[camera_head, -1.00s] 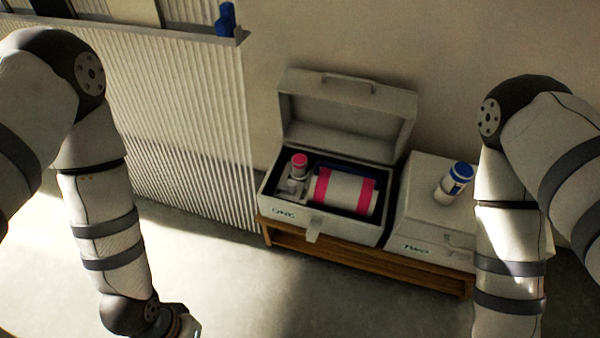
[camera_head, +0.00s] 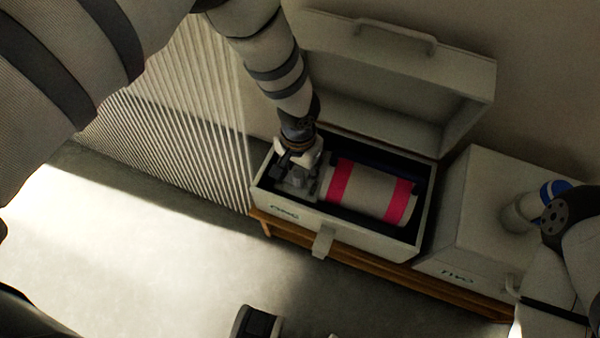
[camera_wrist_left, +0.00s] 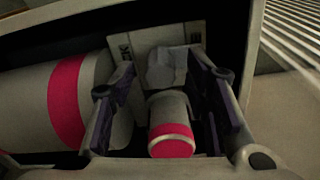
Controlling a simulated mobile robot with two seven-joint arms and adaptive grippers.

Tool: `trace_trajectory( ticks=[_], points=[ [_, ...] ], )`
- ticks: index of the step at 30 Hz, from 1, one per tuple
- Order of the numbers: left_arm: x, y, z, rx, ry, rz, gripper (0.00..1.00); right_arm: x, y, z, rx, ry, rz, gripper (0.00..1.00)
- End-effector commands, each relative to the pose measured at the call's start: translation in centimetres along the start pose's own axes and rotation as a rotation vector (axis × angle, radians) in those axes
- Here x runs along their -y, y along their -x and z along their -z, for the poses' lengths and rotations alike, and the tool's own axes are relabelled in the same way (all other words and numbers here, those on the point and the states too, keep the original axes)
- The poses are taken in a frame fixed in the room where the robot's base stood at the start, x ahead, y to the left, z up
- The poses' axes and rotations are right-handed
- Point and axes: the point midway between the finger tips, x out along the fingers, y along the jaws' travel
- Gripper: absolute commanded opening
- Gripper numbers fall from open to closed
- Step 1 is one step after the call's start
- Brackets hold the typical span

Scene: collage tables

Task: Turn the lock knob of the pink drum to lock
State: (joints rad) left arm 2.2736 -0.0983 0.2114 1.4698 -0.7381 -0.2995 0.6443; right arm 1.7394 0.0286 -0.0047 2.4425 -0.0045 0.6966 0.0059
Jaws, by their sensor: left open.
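The pink drum (camera_head: 372,190), a pale cylinder with pink bands, lies on its side in the open box marked ONE (camera_head: 340,228). It also shows in the left wrist view (camera_wrist_left: 68,100). My left gripper (camera_head: 297,172) reaches down into the box's left end, beside the drum. In the left wrist view the left gripper (camera_wrist_left: 165,72) is open. A small pale cylinder with a pink band (camera_wrist_left: 171,128) lies between its fingers, with a pale knob-like piece (camera_wrist_left: 166,68) beyond it. I cannot tell whether the fingers touch either.
The box's raised lid (camera_head: 390,85) stands behind it. A ribbed panel (camera_head: 185,120) stands left. The floor in front is mostly clear.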

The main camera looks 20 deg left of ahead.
Motion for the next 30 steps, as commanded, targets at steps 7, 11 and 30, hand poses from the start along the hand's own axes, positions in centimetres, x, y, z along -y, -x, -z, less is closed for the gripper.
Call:
trace_trajectory(
  ticks=[7, 11, 30],
  points=[
    [0.03, -1.57, 0.02, -0.001, 0.0, 0.0, 0.43, 0.0, -0.34, 0.09, 0.004, 0.0, 0.0, 0.4],
    [0.03, -1.52, 0.01, -0.001, 0.0, 0.0, 0.43, 0.0, -0.31, 0.08, 0.004, 0.0, 0.0, 0.4],
    [0.06, -1.51, -0.02, 0.0, -0.06, 0.001, 0.0, 0.0, -0.29, 0.08, 0.003, 0.0, 0.0, 0.4]
  ],
)
